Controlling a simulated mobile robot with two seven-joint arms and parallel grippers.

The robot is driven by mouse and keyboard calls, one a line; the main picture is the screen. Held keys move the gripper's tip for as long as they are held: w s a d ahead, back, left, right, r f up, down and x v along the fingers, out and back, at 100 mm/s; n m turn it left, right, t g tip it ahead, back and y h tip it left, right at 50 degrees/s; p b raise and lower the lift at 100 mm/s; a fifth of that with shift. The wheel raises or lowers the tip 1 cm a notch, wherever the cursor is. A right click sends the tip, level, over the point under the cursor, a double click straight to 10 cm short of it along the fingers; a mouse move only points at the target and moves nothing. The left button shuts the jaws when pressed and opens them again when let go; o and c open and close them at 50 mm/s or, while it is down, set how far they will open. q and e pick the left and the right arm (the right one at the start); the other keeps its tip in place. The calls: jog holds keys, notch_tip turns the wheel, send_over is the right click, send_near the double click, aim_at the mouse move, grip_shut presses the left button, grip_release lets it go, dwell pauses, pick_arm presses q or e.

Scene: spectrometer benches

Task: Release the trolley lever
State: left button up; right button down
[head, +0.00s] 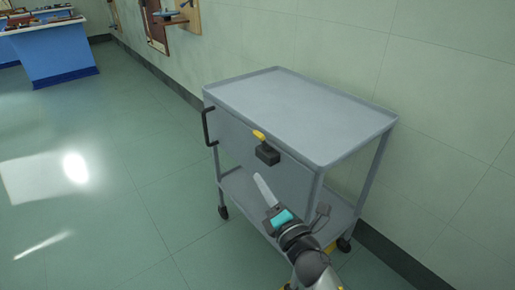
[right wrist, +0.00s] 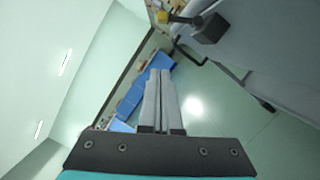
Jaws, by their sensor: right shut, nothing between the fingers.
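The grey trolley (head: 290,108) stands against the wall in the head view, its top bare. The lever is a yellow handle (head: 259,135) on a dark block (head: 267,154) fixed to the trolley's front panel. In the right wrist view the yellow handle (right wrist: 180,18) and the dark block (right wrist: 210,28) show at the upper right. My right gripper (head: 258,178) is just below the block in the head view, apart from the lever. Its fingers (right wrist: 160,76) are together and empty. My left gripper is not in view.
A black push handle (head: 207,127) sticks out at the trolley's left end. The trolley's lower shelf (head: 238,187) and dark wheels (head: 223,212) show. Blue benches (head: 56,52) stand far left. Wall boards with a small shelf (head: 172,18) hang at the back. Floor to the left is clear.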

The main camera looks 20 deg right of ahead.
aim_at(263, 141)
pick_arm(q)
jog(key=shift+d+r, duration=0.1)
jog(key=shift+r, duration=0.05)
pick_arm(e)
jog(key=shift+w+d+r, duration=0.35)
jog(key=shift+w+r, duration=0.15)
jog(key=shift+w, duration=1.15)
jog(key=shift+w+d+r, duration=0.35)
jog(key=shift+w+r, duration=0.2)
jog(key=shift+w, duration=1.1)
jog(key=shift+w+d+r, duration=0.35)
jog(key=shift+w+r, duration=0.15)
jog(key=shift+w, duration=1.15)
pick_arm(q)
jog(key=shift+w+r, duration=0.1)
pick_arm(e)
jog(key=shift+d, duration=0.1)
